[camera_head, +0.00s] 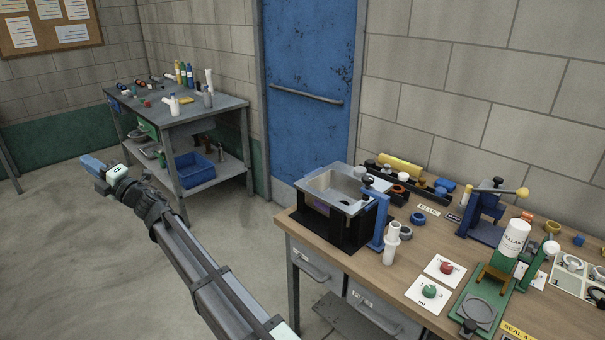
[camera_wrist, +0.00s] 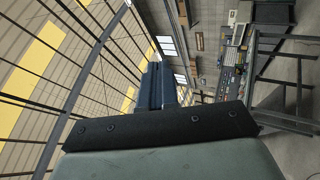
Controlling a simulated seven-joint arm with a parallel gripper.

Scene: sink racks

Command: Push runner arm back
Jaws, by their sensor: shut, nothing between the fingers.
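My gripper (camera_head: 92,164) is shut and empty, held out over open floor at the left in the head view. Its closed blue fingers (camera_wrist: 157,86) point away in the wrist view, with nothing between them. On the wooden bench, a metal sink tray (camera_head: 343,189) sits on a black box (camera_head: 328,226). A blue upright (camera_head: 381,222) stands at the box's right side, by a black knob. Farther right is a blue press frame (camera_head: 484,217) with a lever ending in a yellow ball. I cannot tell which part is the runner arm. My gripper is far from all of these.
The wooden bench (camera_head: 415,250) also carries a green stand (camera_head: 485,304), a white bottle (camera_head: 515,238), white pipe pieces (camera_head: 391,243) and cards. A grey table (camera_head: 190,112) with bottles and a blue bin (camera_head: 195,170) stands behind. Floor between is clear.

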